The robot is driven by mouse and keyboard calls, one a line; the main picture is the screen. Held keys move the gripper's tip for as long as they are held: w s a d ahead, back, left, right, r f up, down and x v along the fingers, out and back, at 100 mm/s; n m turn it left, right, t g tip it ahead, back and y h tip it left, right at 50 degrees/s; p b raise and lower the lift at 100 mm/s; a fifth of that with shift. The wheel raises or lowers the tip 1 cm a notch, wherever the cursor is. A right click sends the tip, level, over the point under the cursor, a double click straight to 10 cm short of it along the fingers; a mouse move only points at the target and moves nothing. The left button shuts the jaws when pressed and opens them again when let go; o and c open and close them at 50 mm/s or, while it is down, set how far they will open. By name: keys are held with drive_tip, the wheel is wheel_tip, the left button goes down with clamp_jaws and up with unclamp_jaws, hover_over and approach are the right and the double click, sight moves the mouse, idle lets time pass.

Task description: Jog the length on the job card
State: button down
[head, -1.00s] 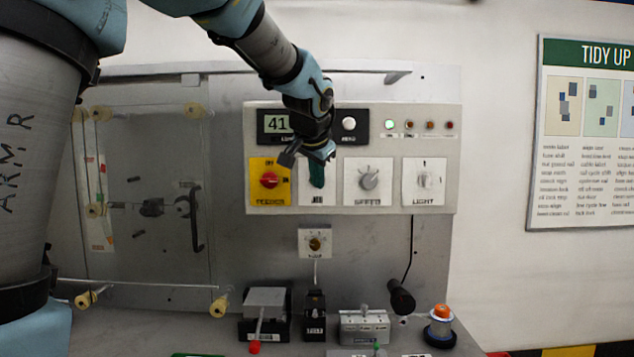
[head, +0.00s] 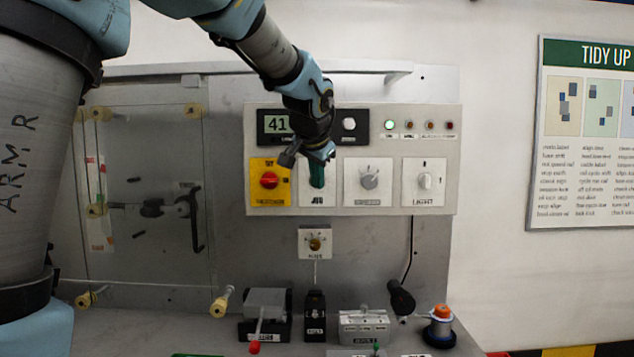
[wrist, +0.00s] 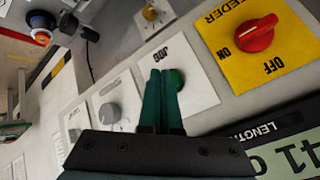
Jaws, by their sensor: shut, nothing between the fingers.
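My gripper (head: 317,180) is at the JOG plate (head: 309,198) on the wall panel, its fingers shut together with nothing between them. In the wrist view the fingertips (wrist: 164,76) point at the white JOG plate (wrist: 200,92), right beside or against its green button (wrist: 177,79). I cannot tell whether the button is pressed. The length display (head: 277,124) reads 41 in the head view, with my arm covering what stands to its right. It also shows upside down in the wrist view (wrist: 290,160). I cannot make out a job card.
A red feeder switch (head: 268,180) on a yellow plate is just left of the gripper. A grey knob (head: 369,179) and the light switch (head: 425,181) are to the right. A small dial (head: 315,243) sits below. Several devices stand on the bench.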

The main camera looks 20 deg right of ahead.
drive_tip(key=shift+w+d, duration=0.1)
drive_tip(key=shift+w, duration=0.15)
drive_tip(key=shift+w+d+p, duration=0.2)
drive_tip(key=shift+w+p, duration=0.15)
drive_tip(key=shift+w, duration=0.05)
idle(2.3)
drive_tip(key=shift+s, duration=0.1)
drive_tip(key=shift+s+a+b, duration=0.35)
drive_tip(key=shift+s+b, duration=0.3)
drive_tip(key=shift+s, duration=0.1)
drive_tip(key=shift+s+a+b, duration=0.35)
drive_tip(key=shift+s+b, duration=0.15)
drive_tip(key=shift+s, duration=0.25)
drive_tip(key=shift+s+a+b, duration=0.4)
drive_tip(key=shift+s+b, duration=0.15)
drive_tip(key=shift+s, duration=0.15)
drive_tip(key=shift+s+a+b, duration=0.35)
drive_tip(key=shift+s+b, duration=0.15)
drive_tip(key=shift+s, duration=0.25)
